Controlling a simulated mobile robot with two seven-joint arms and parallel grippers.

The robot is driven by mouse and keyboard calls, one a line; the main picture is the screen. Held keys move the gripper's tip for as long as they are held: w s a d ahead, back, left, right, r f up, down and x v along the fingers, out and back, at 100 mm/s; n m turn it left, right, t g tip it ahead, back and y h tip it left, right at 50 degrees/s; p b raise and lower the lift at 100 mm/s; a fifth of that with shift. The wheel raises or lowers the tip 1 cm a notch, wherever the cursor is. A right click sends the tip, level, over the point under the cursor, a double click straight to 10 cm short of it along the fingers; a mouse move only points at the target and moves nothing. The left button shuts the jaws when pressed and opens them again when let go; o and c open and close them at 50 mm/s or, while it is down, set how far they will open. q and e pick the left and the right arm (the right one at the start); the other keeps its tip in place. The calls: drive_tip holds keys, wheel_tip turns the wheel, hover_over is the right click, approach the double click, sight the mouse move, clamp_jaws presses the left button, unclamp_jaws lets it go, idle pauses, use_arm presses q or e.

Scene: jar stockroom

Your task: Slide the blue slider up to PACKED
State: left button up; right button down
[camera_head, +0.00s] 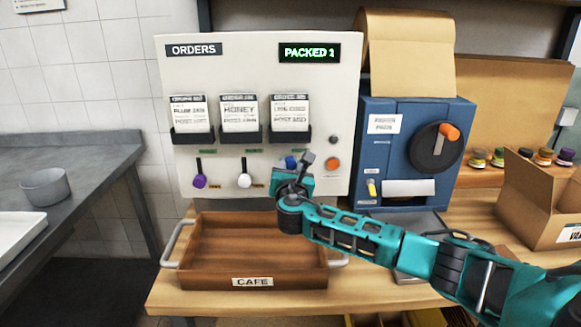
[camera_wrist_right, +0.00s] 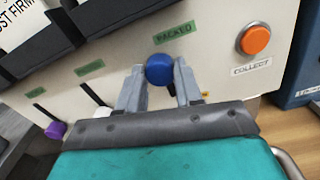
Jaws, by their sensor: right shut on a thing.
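The blue slider knob (camera_head: 291,162) is on the white order panel (camera_head: 337,100), the rightmost of three sliders. In the right wrist view the blue knob (camera_wrist_right: 159,69) sits close below the green PACKED label (camera_wrist_right: 174,32). It stands higher than the white knob (camera_head: 245,181) and the purple knob (camera_head: 199,182). My right gripper (camera_head: 293,176) is at the panel; in its wrist view the fingers (camera_wrist_right: 159,78) are shut on the blue knob, one on each side. The slot behind the gripper is hidden. My left gripper is out of view.
An orange COLLECT button (camera_head: 332,164) is right of the sliders. A wooden tray (camera_head: 252,282) marked CAFE stands below the panel. A blue machine (camera_head: 415,118) stands to the right, with an open cardboard box (camera_head: 540,205) beyond. Three order cards hang above the sliders.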

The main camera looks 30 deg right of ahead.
drive_tip(key=shift+r, duration=0.25)
drive_tip(key=c, duration=1.1)
unclamp_jaws()
drive_tip(key=o, duration=0.4)
drive_tip(key=shift+f, duration=0.1)
drive_tip(key=shift+c, duration=0.2)
drive_tip(key=p+v, duration=0.1)
drive_tip(key=v, duration=1.2)
drive_tip(key=shift+w, duration=0.1)
